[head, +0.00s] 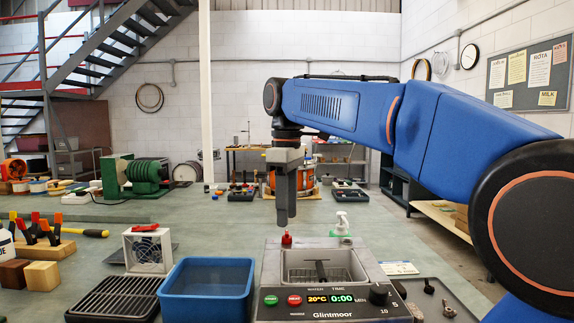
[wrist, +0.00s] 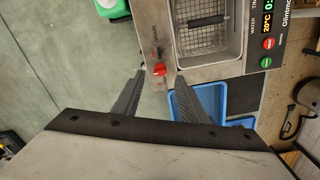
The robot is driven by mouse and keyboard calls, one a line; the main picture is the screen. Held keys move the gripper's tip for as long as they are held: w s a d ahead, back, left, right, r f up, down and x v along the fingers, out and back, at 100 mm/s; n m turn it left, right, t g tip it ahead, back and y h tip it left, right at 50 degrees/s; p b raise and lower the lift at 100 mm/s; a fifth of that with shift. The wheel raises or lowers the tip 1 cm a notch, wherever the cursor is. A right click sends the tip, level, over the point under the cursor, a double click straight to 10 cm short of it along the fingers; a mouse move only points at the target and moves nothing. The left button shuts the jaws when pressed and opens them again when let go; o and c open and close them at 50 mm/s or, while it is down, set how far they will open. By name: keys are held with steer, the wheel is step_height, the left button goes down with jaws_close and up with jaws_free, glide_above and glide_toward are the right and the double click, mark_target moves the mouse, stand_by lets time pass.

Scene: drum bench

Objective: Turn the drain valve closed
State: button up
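The drain valve is a small red handle (head: 287,239) on the back left corner of the grey Glintmoor bath (head: 268,268). My gripper (head: 285,220) points down above the red handle in the head view. In the wrist view my gripper (wrist: 158,77) is open, one finger on each side of the handle, with nothing held. I cannot tell whether either finger touches it.
The bath holds a wire basket (wrist: 210,37) and has a front control panel with a dial. A blue tub (head: 207,262) and a black rack (head: 118,297) stand to its left. The bench further left is partly clear.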

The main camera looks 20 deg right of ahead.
mark_target(287, 232)
step_height(287, 232, up, 13)
steer(key=shift+f, duration=0.2)
stand_by(0.6)
